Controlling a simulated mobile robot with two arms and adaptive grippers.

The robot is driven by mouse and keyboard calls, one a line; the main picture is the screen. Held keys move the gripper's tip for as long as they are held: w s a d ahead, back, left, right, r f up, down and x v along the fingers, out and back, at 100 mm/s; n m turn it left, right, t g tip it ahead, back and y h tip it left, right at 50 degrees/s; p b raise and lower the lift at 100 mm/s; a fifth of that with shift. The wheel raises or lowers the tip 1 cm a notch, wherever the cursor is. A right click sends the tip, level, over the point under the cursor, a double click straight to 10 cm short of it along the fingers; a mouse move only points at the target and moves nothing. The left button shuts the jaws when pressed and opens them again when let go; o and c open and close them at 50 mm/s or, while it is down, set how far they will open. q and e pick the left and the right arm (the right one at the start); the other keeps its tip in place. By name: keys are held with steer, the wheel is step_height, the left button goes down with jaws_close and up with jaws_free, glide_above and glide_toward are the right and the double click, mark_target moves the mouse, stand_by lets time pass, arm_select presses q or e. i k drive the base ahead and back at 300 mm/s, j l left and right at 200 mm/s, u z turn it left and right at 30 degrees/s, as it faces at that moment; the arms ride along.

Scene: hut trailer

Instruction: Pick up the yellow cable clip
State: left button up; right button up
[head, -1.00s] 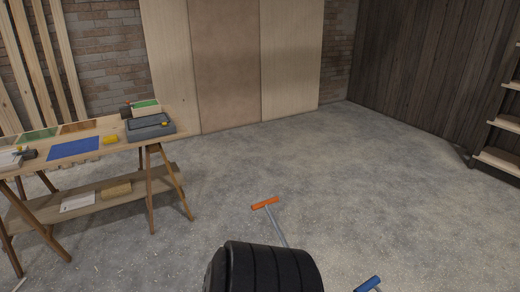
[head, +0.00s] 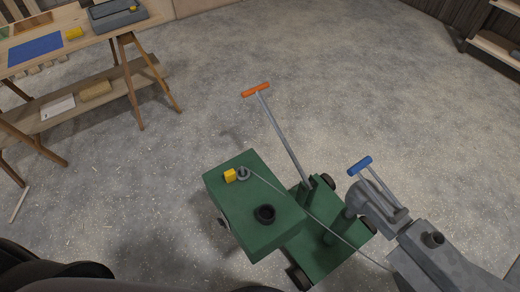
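A small yellow block-like piece (head: 230,175), which looks like a cable clip, sits on top of a green box (head: 240,215) in the head view. It is beside a grey ring (head: 243,173) from which a thin cable runs down to the right. Another yellow piece (head: 75,33) lies on the wooden table at the upper left, beside a blue mat (head: 36,50). I cannot tell for sure which is the clip. Neither of my grippers can be made out. Dark rounded shapes fill the lower left corner.
The green box stands by a wheeled green cart (head: 322,255) with an orange-handled bar (head: 277,125). A grey machine with a blue handle (head: 360,165) is at its right. The wooden table (head: 100,38) has splayed legs and a lower shelf. The concrete floor between is open.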

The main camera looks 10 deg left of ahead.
mark_target(231, 176)
steer(key=l+u, duration=0.1)
steer(key=u, duration=0.3)
steer(key=l+u, duration=0.15)
steer(key=u, duration=0.25)
